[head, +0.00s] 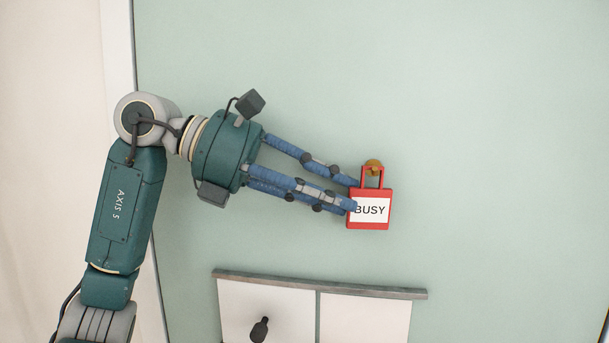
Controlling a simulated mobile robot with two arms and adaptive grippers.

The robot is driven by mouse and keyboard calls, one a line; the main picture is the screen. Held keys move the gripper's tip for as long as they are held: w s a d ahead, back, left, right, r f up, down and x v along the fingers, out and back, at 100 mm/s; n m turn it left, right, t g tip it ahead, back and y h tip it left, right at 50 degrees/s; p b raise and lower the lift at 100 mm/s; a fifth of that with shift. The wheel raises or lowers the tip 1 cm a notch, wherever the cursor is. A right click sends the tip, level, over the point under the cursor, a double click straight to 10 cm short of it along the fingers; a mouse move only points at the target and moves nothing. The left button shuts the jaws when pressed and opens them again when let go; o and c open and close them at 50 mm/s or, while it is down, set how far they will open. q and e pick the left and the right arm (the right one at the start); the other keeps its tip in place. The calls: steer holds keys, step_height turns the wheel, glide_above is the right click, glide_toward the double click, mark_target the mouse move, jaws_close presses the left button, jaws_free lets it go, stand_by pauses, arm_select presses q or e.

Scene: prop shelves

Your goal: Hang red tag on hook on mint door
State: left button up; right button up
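The red tag (370,224) hangs upright against the mint door (480,120), its white face reading BUSY. Its red loop at the top overlaps the brass hook (373,163). The loop appears to be around the hook, but the exact contact is too small to tell. My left gripper (354,195) comes in from the left, with its blue fingertips at the tag's upper left edge. A lower fingertip overlaps the tag's face just left of the lettering. I cannot tell whether the fingers grip the tag or only rest beside it. My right gripper is out of view.
Below the tag, a grey ledge (395,293) tops white panels (365,320) in front of the door. A dark knob (259,329) sits on the left panel. A white frame edges the door at left. The door right of the tag is clear.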

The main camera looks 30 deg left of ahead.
mark_target(360, 227)
arm_select(q)
steer(key=p+x, duration=0.1)
steer(key=x, duration=0.3)
steer(key=shift+w+d, duration=0.15)
steer(key=shift+w, duration=0.05)
steer(key=shift+w+d+f, duration=0.1)
steer(key=shift+d+f, duration=0.05)
steer(key=shift+d, duration=0.05)
jaws_close()
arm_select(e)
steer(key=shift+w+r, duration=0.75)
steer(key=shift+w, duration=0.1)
arm_select(q)
steer(key=shift+a, duration=0.2)
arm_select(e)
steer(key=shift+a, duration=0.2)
arm_select(q)
steer(key=shift+a, duration=0.1)
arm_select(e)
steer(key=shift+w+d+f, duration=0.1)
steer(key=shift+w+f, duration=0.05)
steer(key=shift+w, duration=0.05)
arm_select(q)
steer(key=shift+s, duration=0.2)
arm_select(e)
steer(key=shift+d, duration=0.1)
